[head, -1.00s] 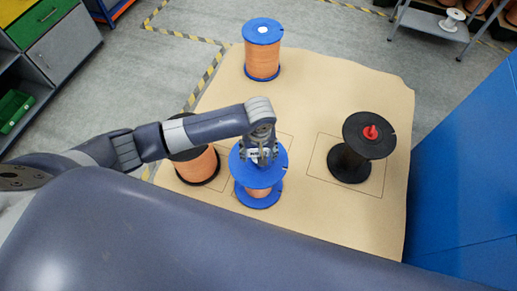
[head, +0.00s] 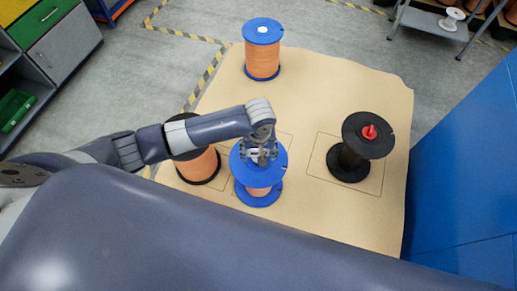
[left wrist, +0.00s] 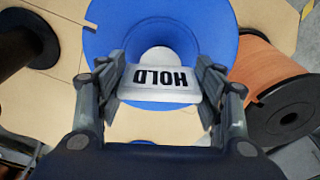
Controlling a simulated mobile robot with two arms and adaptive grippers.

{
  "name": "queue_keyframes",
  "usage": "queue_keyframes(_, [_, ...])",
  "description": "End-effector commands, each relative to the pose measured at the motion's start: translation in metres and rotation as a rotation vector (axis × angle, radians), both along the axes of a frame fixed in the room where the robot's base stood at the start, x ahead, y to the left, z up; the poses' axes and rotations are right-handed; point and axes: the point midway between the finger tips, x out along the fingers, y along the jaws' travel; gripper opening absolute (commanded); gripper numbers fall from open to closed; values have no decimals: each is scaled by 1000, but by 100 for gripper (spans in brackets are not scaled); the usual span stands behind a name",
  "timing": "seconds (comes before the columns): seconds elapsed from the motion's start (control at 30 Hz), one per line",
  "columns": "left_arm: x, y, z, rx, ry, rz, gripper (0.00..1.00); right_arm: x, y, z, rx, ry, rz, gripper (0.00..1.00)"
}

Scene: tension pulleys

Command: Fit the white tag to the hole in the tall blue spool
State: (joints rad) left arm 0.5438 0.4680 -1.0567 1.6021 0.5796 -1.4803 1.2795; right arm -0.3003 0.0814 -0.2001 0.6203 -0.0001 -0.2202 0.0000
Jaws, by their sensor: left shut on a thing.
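My left gripper (head: 258,154) is shut on the white tag (left wrist: 160,84), which reads HOLD in black letters. The tag also shows between the fingers in the head view (head: 257,152). Gripper and tag are over the top flange of the front blue spool (head: 275,174), which carries a little orange wire. In the left wrist view, the blue flange (left wrist: 110,28) lies behind the tag, with a pale round patch (left wrist: 160,57) at its middle. The tag hides part of this centre, so I cannot tell whether it touches the spool. My right gripper is out of view.
Another blue spool (head: 262,58), full of orange wire with a white disc on top, stands at the back. A black-flanged orange spool (head: 200,164) is close on the left. A black spool (head: 350,160) with a red piece (head: 369,131) stands right. The tabletop (head: 315,90) between is clear.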

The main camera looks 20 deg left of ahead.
Motion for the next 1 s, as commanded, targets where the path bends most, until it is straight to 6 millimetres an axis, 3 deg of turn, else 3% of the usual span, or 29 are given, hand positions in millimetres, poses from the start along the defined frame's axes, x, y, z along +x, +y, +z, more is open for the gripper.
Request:
queue_keyframes(0.37, [0,0,-2,0,0,1,39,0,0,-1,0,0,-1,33])
queue_keyframes(1.0, [0,0,-24,0,1,1,39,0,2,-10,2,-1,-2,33])
